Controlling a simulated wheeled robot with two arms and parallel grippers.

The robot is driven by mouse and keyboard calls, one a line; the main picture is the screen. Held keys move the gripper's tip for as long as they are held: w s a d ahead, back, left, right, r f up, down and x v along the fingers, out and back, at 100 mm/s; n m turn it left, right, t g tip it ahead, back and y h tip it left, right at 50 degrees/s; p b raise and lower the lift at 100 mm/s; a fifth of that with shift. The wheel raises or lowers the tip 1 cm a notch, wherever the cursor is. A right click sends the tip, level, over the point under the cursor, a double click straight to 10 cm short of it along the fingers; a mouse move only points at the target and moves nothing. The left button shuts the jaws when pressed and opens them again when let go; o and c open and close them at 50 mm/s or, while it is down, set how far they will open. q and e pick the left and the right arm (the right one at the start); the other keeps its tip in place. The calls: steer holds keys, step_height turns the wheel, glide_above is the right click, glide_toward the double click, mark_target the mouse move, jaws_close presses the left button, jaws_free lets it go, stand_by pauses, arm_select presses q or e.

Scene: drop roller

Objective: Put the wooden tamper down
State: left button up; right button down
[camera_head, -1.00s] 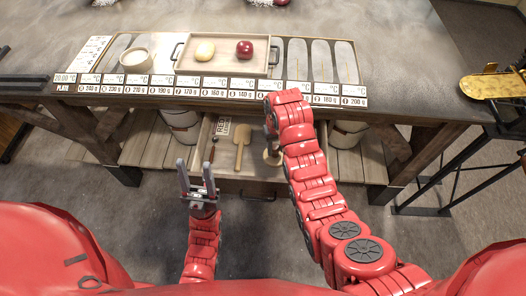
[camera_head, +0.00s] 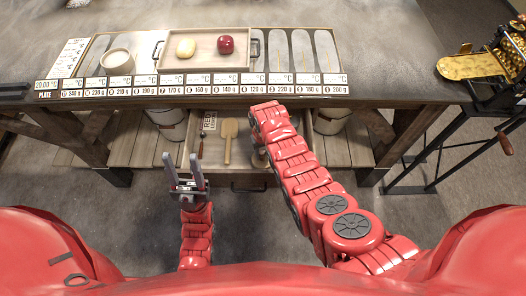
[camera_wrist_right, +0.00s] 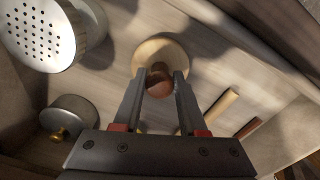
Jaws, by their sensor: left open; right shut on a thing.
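The wooden tamper (camera_wrist_right: 153,52) has a pale round wooden base and a red-brown knob. My right gripper (camera_wrist_right: 159,82) is shut on the knob, above the floor of the open drawer (camera_head: 213,165). In the head view only a little of the tamper (camera_head: 259,158) shows beside my right arm, which hides most of that gripper. I cannot tell whether the base touches the drawer floor. My left gripper (camera_head: 183,166) is open and empty, in front of the drawer's left part.
A wooden spatula (camera_head: 228,140) and a dark-handled tool (camera_head: 202,141) lie in the drawer. A perforated shaker (camera_wrist_right: 38,32) and a metal pot (camera_wrist_right: 68,118) show left of the tamper in the wrist view. The counter above holds a tray (camera_head: 203,65) and a bowl (camera_head: 117,62).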

mark_target(263, 152)
steer(key=shift+f, duration=0.1)
steer(key=shift+c, duration=2.3)
jaws_free()
steer(key=shift+w+r, duration=0.1)
steer(key=shift+r, duration=0.15)
step_height(263, 152, up, 8)
steer(key=shift+r+b, duration=0.15)
steer(key=shift+b, duration=1)
step_height(263, 152, up, 4)
steer(key=shift+f+p, duration=0.2)
steer(key=shift+p, duration=0.65)
